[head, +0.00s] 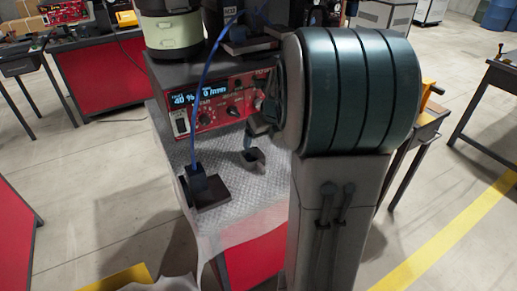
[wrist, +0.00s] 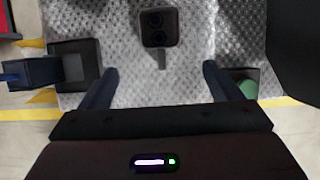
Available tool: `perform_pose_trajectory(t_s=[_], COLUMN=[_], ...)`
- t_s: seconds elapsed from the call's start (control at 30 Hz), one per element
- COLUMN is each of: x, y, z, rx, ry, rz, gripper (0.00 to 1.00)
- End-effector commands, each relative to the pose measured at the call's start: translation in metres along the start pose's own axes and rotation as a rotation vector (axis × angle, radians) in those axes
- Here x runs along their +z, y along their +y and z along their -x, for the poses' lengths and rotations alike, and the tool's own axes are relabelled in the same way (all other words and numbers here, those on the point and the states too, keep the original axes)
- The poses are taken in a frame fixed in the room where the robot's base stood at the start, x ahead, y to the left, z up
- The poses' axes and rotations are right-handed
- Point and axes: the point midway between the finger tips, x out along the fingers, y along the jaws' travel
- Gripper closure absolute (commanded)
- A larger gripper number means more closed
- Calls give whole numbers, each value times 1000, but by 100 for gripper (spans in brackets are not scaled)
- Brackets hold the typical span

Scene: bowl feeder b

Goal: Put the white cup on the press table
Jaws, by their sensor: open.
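I see no white cup in either view. My gripper (wrist: 160,69) is open in the wrist view, its two dark fingers apart with nothing between them. It is over a bench with a patterned metal top (head: 225,155) and a red front. I cannot tell whether this bench is the press table. A dark squarish part (wrist: 158,24) with two round openings and a short tab lies ahead of the fingers in the wrist view. In the head view my thick arm hides much of the bench's right side.
A red control box (head: 215,110) with a lit display stands at the bench's back, under a pale green cylinder (head: 174,35). A dark block with a blue cable (head: 200,186) stands at the front left. Other benches stand around.

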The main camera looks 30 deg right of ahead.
Motion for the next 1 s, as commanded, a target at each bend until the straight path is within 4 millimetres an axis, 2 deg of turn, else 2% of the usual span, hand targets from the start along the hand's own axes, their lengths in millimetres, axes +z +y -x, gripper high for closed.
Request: perform_pose_trajectory(t_s=[0.17, 0.27, 0.6, 0.8, 1.0], x=[-7, -18, -69, -105, -142], y=[20, 42, 109, 139, 161], z=[11, 20, 50, 64, 74], rx=[12, 27, 95, 146, 206], ry=[9, 20, 43, 41, 27], rz=[212, 469, 1457, 2036, 2591], gripper=[15, 15, 15, 15, 15])
